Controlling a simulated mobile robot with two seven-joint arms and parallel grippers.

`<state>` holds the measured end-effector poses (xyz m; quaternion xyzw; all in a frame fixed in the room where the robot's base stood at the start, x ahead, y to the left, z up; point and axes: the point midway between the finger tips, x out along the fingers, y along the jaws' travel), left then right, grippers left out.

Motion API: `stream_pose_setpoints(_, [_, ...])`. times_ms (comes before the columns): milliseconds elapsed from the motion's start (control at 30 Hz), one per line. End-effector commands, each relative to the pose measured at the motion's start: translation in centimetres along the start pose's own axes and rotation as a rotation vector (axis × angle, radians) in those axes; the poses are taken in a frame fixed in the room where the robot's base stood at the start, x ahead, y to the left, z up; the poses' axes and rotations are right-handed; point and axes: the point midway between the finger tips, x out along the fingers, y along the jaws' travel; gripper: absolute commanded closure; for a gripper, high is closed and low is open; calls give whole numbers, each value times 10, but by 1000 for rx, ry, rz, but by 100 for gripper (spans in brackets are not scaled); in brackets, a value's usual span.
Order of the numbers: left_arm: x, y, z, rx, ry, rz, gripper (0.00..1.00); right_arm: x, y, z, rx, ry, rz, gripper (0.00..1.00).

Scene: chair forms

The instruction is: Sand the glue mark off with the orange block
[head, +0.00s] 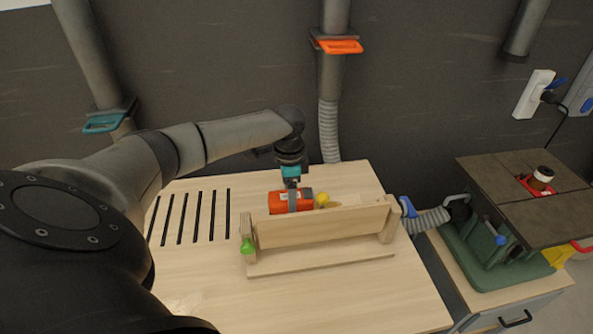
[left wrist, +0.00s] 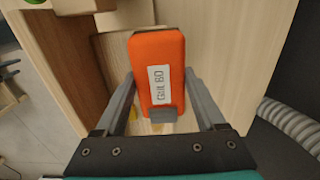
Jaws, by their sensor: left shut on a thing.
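The orange block (head: 283,203) has a white label; the label reads "80" in the left wrist view (left wrist: 160,60). My left gripper (head: 292,205) is shut on the orange block, with one finger on each side of it in the left wrist view (left wrist: 158,100). I cannot tell whether the block touches the wood. I cannot make out a glue mark; the block and gripper may hide it. My right gripper is not in view.
The form stands on a light wooden table (head: 350,295) with dark slots (head: 187,215) at its left. A green knob (head: 247,246) and a yellow knob (head: 322,199) are on or by the form. A grey hose (head: 330,130) hangs behind. A machine bench (head: 510,195) stands at right.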

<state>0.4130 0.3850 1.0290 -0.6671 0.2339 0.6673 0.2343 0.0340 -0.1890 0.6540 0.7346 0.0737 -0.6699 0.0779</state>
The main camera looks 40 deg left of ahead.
Motion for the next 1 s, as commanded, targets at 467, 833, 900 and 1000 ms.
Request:
stream_pose_setpoints(467, [0,1,-21,1,1,1,73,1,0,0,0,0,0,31])
stream_pose_setpoints(833, [-2,0,-24,0,-1,0,73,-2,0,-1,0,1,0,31])
stream_pose_setpoints(900, [-2,0,-20,-1,-1,0,73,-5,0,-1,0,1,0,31])
stream_pose_setpoints(1000, [-1,0,-13,-1,-2,1,73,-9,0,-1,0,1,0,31])
